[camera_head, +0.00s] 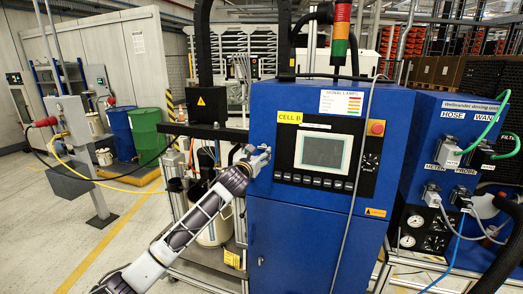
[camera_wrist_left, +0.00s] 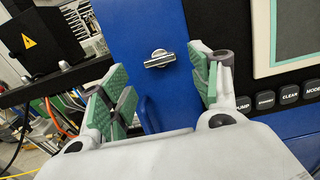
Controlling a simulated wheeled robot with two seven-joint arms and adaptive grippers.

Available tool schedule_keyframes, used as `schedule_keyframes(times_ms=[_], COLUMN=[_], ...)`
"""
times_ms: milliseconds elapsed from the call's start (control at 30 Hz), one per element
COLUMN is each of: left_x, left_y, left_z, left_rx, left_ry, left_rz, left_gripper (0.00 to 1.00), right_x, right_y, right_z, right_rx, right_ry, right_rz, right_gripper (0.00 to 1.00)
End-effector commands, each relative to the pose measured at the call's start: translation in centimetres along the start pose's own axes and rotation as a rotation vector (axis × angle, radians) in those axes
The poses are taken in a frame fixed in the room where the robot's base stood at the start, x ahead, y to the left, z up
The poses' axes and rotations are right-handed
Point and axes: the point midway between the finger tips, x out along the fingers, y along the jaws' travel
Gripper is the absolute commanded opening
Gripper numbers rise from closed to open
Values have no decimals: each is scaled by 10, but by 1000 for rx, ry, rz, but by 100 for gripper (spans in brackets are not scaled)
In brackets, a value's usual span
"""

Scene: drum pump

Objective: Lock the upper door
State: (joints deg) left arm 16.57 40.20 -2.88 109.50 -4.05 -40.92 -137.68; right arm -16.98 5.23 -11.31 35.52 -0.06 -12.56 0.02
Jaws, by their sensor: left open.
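The blue upper door (camera_head: 263,127) is the front of the tall cabinet and carries the screen panel. In the left wrist view, a small silver turn-latch (camera_wrist_left: 159,59) sits on the blue face (camera_wrist_left: 140,22), its wing lying roughly level. My left gripper (camera_head: 262,157) is at the left edge of this front, beside the panel. In the left wrist view, my left gripper (camera_wrist_left: 160,84) is open and empty, and the latch shows between and beyond its green-padded fingers. In the head view, the gripper hides the latch. My right gripper is not in view.
A black control panel (camera_head: 286,150) with a screen and buttons lies right of the gripper. A black box with a warning label (camera_head: 205,103) and a dark horizontal bar (camera_head: 205,131) stand to the left. A grey cable (camera_head: 352,190) hangs down the cabinet front.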

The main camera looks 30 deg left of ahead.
Motion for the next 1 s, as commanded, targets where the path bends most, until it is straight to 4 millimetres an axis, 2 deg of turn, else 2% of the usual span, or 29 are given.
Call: schedule_keyframes(times_ms=[500,1000], left_x=[39,45], left_y=[0,-1], left_z=[1,0], left_rx=[0,0], left_ry=[-1,-1], left_rz=[0,-1], left_gripper=[62,61], right_x=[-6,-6], right_y=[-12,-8], right_z=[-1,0], right_rx=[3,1], right_ry=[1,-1], right_rz=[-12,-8], right_gripper=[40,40])
